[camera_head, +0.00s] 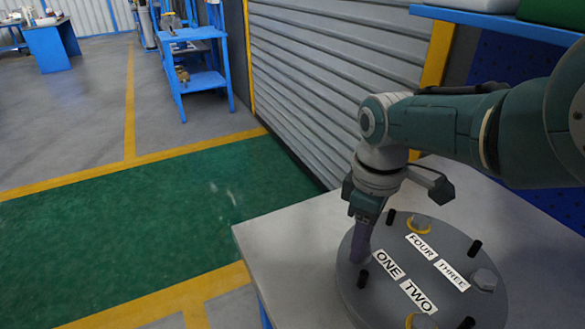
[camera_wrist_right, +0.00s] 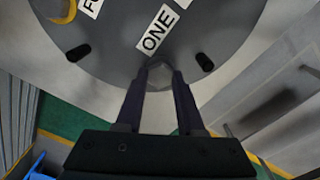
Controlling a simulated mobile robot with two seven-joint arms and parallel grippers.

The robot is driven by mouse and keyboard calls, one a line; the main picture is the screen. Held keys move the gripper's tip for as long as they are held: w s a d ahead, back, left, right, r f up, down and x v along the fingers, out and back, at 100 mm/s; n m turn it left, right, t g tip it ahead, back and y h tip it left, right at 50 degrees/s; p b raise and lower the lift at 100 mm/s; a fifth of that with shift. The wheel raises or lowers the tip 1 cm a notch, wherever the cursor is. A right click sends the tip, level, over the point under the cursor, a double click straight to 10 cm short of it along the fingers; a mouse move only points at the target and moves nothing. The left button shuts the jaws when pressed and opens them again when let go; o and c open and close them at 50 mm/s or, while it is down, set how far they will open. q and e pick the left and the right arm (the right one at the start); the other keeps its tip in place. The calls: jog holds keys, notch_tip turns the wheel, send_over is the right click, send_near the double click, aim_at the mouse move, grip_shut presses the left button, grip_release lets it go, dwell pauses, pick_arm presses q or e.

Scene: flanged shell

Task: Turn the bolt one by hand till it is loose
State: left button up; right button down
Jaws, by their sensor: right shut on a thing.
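The round grey flange (camera_head: 385,295) of the shell lies on the table with white labels ONE, TWO, THREE and FOUR. My right gripper (camera_head: 360,256) points down at its left edge, beside the ONE label. In the right wrist view its two dark fingers (camera_wrist_right: 160,80) are shut on bolt one (camera_wrist_right: 159,75), a grey bolt head at the flange rim. In the head view the fingers hide that bolt. Bolt four (camera_head: 420,221) and bolt two (camera_head: 421,321) have yellow rings around them. Bolt three (camera_head: 484,280) shows no clear ring. My left gripper is not in view.
Several black pegs stand up from the flange, one (camera_head: 363,279) close to my right fingers. The light grey table (camera_head: 285,238) has free room left of the flange. A shutter wall (camera_head: 315,90) stands behind, and a blue shelf (camera_head: 490,22) is at upper right.

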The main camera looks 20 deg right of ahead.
jog(key=shift+s+d+f, duration=0.1)
jog(key=shift+s+f, duration=0.05)
jog(key=c, duration=0.5)
grip_release()
notch_tip(320, 180, up, 10)
jog(key=p, duration=0.7)
jog(key=shift+p, duration=0.35)
